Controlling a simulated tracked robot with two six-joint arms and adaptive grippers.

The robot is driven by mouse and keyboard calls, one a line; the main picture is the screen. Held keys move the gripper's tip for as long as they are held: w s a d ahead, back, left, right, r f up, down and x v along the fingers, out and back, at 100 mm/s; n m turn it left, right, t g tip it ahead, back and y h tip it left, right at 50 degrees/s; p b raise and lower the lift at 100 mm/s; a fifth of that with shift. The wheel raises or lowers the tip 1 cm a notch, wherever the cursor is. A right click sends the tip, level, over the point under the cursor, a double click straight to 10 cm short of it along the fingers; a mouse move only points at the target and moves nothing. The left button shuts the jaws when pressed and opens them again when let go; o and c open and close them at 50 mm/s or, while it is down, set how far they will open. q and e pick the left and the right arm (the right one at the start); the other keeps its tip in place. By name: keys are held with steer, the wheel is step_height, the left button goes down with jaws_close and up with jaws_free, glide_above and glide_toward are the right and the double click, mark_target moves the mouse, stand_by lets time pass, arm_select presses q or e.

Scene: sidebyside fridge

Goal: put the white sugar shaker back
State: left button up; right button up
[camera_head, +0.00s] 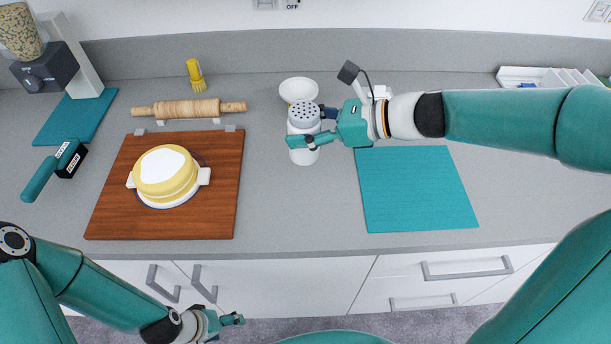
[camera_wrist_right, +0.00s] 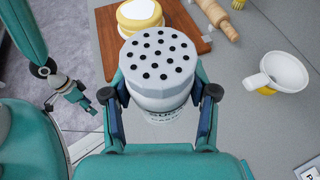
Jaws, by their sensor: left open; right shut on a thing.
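The white sugar shaker (camera_head: 304,152) has a grey lid with dark holes and stands upright near the middle of the counter. My right gripper (camera_head: 312,141) is shut around its body from the right. In the right wrist view the shaker (camera_wrist_right: 160,75) sits between both fingers of the right gripper (camera_wrist_right: 160,95), with part of its label showing below the lid. I cannot tell whether its base touches the counter. My left gripper (camera_head: 233,320) is open and empty, low in front of the cabinet doors.
A teal mat (camera_head: 417,190) lies bare to the right. Counter in front of the shaker is clear.

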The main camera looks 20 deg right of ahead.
step_height(320, 180, down, 14)
steer(key=shift+s+d+f+b, duration=0.1)
steer(key=shift+b, duration=0.6)
steer(key=shift+f, duration=0.15)
steer(key=o, duration=1.3)
steer(key=v, duration=1.2)
steer(key=shift+s, duration=0.1)
